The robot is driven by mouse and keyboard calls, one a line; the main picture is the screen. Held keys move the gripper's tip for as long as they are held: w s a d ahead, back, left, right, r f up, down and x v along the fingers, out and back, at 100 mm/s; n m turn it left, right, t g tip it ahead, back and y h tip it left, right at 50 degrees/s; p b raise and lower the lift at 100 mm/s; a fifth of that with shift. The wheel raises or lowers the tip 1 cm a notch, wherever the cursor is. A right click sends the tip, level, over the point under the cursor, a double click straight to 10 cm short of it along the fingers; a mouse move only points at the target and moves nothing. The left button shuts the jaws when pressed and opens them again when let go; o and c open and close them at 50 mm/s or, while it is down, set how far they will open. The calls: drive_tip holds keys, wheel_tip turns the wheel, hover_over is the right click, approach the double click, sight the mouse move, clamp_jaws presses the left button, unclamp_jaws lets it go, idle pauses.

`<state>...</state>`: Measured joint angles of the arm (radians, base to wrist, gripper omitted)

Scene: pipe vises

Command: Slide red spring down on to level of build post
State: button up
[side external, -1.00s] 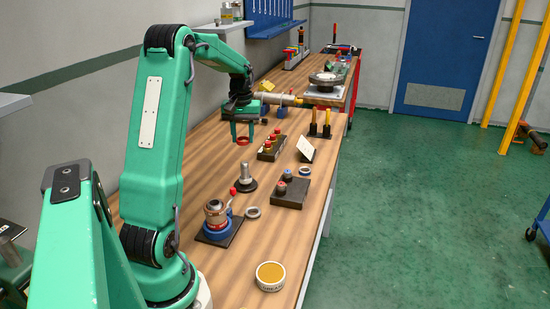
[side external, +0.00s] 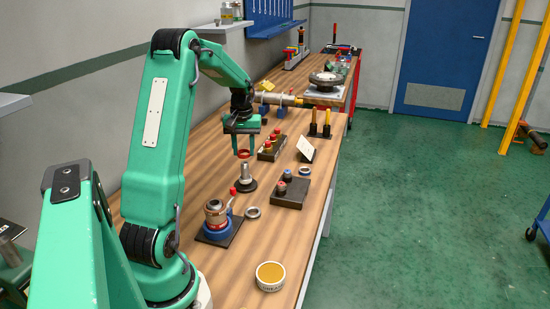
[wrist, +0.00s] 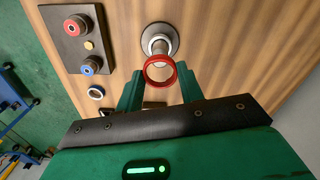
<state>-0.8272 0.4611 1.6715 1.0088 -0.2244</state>
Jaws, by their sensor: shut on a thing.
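The red spring shows as a red ring (side external: 243,157) between the fingertips of my gripper (side external: 244,150). My gripper is shut on it. The build post (side external: 246,172) is an upright grey metal post on a round dark base. In the side view the ring hangs just above the post top, apart from it or nearly touching; I cannot tell which. In the wrist view the red ring (wrist: 161,82) overlaps the near end of the post (wrist: 157,43). Whether the ring is centred on the post is unclear.
A vise with a blue body (side external: 217,221) and a loose grey ring (side external: 252,212) stand in front of the post. A dark block with red and blue knobs (side external: 291,191) is at right. A rack with several red caps (side external: 270,150) stands behind. A round tin (side external: 270,276) is nearest.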

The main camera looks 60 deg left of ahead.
sight(244, 163)
drive_tip(key=shift+f, duration=0.6)
drive_tip(key=shift+f, duration=3.35)
idle(1.8)
drive_tip(key=o, duration=1)
drive_tip(key=shift+r, duration=0.1)
drive_tip(key=shift+r, duration=3.85)
